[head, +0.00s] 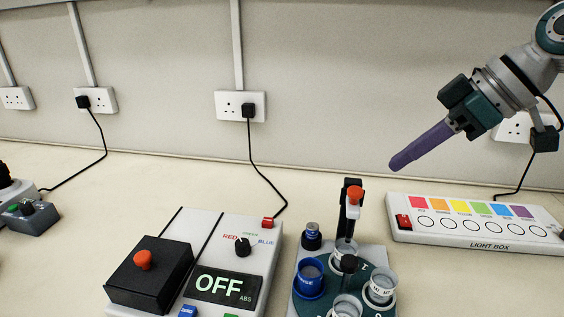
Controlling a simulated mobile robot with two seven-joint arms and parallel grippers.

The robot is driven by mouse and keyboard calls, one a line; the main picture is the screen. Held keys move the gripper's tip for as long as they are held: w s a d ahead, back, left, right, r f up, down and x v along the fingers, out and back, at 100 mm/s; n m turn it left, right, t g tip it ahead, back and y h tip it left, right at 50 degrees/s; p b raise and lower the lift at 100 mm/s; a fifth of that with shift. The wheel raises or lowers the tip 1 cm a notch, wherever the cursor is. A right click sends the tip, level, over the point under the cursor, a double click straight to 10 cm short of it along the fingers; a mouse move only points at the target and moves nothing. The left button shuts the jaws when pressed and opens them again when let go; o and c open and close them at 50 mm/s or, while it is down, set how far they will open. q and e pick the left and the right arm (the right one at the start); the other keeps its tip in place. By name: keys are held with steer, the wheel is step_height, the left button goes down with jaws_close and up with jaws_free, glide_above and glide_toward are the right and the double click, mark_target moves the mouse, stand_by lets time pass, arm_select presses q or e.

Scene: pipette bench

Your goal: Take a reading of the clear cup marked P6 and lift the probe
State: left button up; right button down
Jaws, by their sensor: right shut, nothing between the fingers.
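My right gripper (405,160) is at the upper right, high above the bench. Its purple fingers are shut and empty, pointing down and left. Below it stands a teal carousel (383,262) with several clear cups, among them a front cup (346,307), a right cup (381,286) and a rear cup (345,249). I cannot read P6 on any of them. A black upright with a red knob (354,194) stands over the rear cup; I cannot tell whether this is the probe. The meter (259,262) shows OFF on its display (221,288). My left gripper is out of view.
A black box with a red knob (142,260) sits on the meter. A light box (478,222) lies at right. Cables run to wall sockets. The bench behind the meter is mostly clear.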

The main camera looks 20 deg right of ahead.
steer(key=shift+a, duration=0.15)
steer(key=b, duration=0.5)
glide_above(359, 209)
steer(key=s+d, duration=0.1)
steer(key=d, duration=0.1)
step_height(359, 209, down, 4)
steer(key=shift+f, duration=0.25)
steer(key=shift+b+x, duration=0.8)
steer(key=shift+b, duration=0.1)
steer(key=shift+w+r, duration=0.1)
steer(key=shift+f+b, duration=1.4)
steer(key=shift+f, duration=0.95)
steer(key=s+d+p, duration=0.1)
steer(key=s+r+p, duration=0.1)
steer(key=shift+s+d+r+p, duration=0.2)
steer(key=shift+s+d+p, duration=0.05)
steer(key=shift+d+p, duration=0.15)
